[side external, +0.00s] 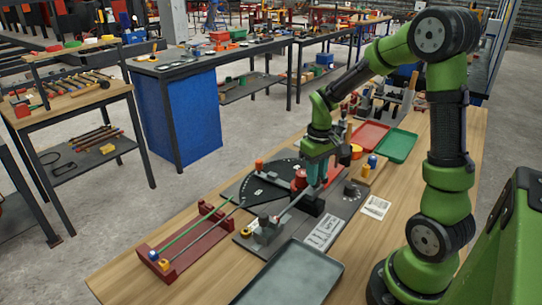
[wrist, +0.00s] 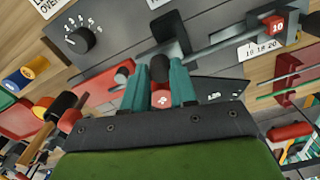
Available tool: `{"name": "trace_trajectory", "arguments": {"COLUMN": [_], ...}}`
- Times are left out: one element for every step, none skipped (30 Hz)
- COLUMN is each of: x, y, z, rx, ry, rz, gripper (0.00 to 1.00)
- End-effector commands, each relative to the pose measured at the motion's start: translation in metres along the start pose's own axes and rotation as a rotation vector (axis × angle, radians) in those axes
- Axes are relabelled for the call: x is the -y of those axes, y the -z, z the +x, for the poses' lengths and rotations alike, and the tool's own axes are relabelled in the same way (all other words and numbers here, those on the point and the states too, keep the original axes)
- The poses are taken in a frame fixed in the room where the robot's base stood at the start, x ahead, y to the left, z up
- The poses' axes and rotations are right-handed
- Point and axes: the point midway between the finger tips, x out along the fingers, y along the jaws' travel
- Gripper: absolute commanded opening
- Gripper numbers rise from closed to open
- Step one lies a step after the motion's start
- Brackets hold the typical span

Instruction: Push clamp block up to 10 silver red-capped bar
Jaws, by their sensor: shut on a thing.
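The silver bar (wrist: 222,46) lies across the bending fixture, with a red cap marked 10 (wrist: 274,26) at its right end in the wrist view. In the side view the bar (side external: 291,206) slants up toward my gripper (side external: 320,170). My gripper (wrist: 160,88) is shut on a dark knob (wrist: 160,68) between its teal fingers. The fingers hide part of the knob, and I cannot tell whether the block touches the bar.
A red rack (side external: 187,240) with capped rods is at left, and a grey tray (side external: 290,275) in front. Red (side external: 370,135) and green (side external: 397,145) trays lie behind.

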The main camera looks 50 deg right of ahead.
Motion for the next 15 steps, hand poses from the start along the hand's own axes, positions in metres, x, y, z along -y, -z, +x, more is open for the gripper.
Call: {"name": "trace_trajectory", "arguments": {"x": [0.000, 0.000, 0.001, 0.002, 0.003, 0.003, 0.003, 0.003, 0.003, 0.003, 0.003, 0.004, 0.004, 0.004, 0.004], "y": [0.000, 0.002, 0.004, 0.007, 0.010, 0.012, 0.013, 0.013, 0.013, 0.013, 0.013, 0.013, 0.013, 0.013, 0.013], "z": [-0.001, 0.000, 0.000, 0.000, -0.001, -0.001, -0.001, -0.001, -0.001, -0.001, -0.001, -0.001, -0.001, -0.001, -0.001], "rx": [-0.001, -0.001, 0.000, -0.001, -0.001, -0.001, -0.001, -0.002, -0.003, -0.004, -0.004, -0.005, -0.005, -0.006, -0.006], "ry": [0.000, 0.000, 0.000, 0.000, 0.000, 0.000, 0.000, 0.000, 0.000, 0.000, 0.000, 0.000, 0.000, 0.000, -0.001], "rz": [0.000, -0.001, -0.001, -0.002, -0.002, 0.000, 0.000, 0.000, 0.000, 0.000, -0.001, -0.001, -0.002, -0.002, -0.002], "gripper": [0.00, 0.00, 0.00, 0.00, 0.00, 0.00, 0.00, 0.00, 0.00, 0.00, 0.00, 0.00, 0.28, 0.33, 0.39]}}
